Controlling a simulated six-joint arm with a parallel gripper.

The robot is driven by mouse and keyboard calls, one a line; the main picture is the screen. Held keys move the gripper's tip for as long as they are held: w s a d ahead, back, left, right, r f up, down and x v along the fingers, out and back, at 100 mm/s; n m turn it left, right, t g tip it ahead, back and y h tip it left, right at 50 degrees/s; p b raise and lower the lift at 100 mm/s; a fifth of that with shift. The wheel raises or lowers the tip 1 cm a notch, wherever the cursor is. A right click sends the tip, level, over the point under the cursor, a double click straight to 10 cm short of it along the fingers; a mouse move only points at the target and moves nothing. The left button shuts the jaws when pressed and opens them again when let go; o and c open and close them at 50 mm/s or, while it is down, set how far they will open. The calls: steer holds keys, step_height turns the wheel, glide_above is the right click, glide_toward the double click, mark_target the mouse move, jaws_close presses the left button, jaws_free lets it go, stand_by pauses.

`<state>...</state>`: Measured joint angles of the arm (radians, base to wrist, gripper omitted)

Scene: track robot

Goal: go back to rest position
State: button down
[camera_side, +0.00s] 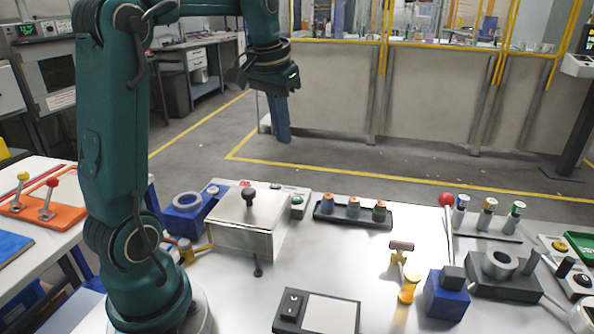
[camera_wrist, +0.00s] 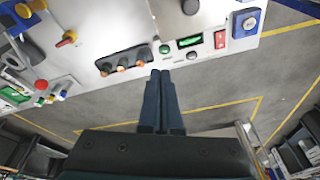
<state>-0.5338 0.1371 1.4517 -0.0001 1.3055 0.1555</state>
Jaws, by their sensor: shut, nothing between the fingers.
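My gripper (camera_side: 283,132) hangs from the arm at the upper middle of the side view, with its blue fingers pointing down. It is high above and behind the white table (camera_side: 345,260), apart from everything on it. In the wrist view the two dark blue fingers (camera_wrist: 160,75) lie side by side, shut and empty.
On the table stand a metal box with a black knob (camera_side: 249,212), a black rack with orange-topped parts (camera_side: 353,213), a yellow handle (camera_side: 409,284), a blue block (camera_side: 446,296) and a red-ball lever (camera_side: 446,200). An orange lever panel (camera_side: 42,210) is at left. Free floor lies behind the table.

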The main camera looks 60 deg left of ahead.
steer(key=s+d+f+m+t+h, duration=0.1)
steer(key=s+d+f+m+t, duration=0.2)
steer(key=s+d, duration=0.9)
steer(key=d+f+m, duration=0.1)
steer(key=d+f, duration=0.1)
steer(key=d, duration=0.2)
steer(key=shift+a+f, duration=0.1)
